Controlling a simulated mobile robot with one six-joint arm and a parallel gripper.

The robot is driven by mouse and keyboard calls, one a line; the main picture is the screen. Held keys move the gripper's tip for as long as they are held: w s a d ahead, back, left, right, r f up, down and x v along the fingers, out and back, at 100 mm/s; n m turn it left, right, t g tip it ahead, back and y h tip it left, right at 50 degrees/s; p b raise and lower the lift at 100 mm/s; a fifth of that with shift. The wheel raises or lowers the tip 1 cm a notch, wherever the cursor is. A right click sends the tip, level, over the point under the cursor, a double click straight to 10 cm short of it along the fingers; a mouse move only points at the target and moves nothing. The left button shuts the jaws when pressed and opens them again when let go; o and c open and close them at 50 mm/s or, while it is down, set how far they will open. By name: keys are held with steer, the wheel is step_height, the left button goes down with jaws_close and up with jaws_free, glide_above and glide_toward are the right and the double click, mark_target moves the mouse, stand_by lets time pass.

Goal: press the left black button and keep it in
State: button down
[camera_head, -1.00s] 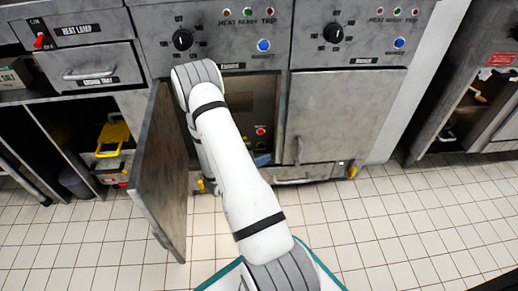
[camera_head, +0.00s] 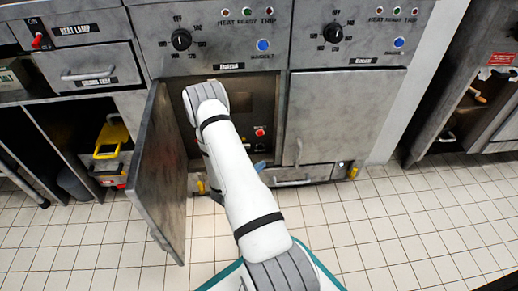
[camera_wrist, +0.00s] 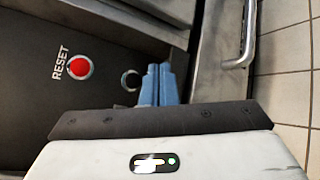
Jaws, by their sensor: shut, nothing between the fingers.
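In the wrist view, a small dark round fitting with a grey ring (camera_wrist: 131,80) sits on the black panel beside the red RESET button (camera_wrist: 78,67). It may be a black button, but I cannot tell whether it is the left one. My gripper's blue fingers (camera_wrist: 160,84) are shut and empty, close beside the ring; contact cannot be told. In the head view, the red button (camera_head: 260,132) shows inside the open compartment. A bit of my gripper's blue (camera_head: 260,167) shows below it, and my arm hides the compartment's left part.
The open door (camera_head: 158,175) stands left of my arm. A closed door (camera_head: 343,115) is to the right, with a drawer handle (camera_head: 290,182) below. Knobs and blue buttons (camera_head: 263,45) are on the panel above. The tiled floor in front is clear.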

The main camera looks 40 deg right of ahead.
steer(key=shift+w+d, duration=0.55)
steer(key=shift+w, duration=0.3)
steer(key=shift+w+d, duration=0.5)
steer(key=shift+w, duration=0.4)
steer(key=shift+w+d, duration=0.55)
steer(key=shift+w, duration=0.3)
steer(key=shift+w+d, duration=0.2)
steer(key=shift+w, duration=0.05)
steer(key=shift+w+d, duration=0.25)
steer(key=shift+w, duration=0.15)
stand_by(2.0)
steer(key=shift+s+a, duration=0.1)
steer(key=shift+s, duration=0.05)
steer(key=shift+s+a, duration=0.35)
steer(key=shift+s, duration=0.25)
steer(key=shift+s+a+p, duration=0.15)
steer(key=shift+s+a, duration=0.3)
steer(key=shift+s, duration=0.25)
steer(key=shift+s+a+p, duration=0.1)
steer(key=shift+s+a, duration=0.35)
steer(key=shift+s, duration=0.3)
steer(key=shift+s+a+p, duration=0.15)
steer(key=shift+s+a, duration=0.3)
steer(key=shift+s, duration=0.25)
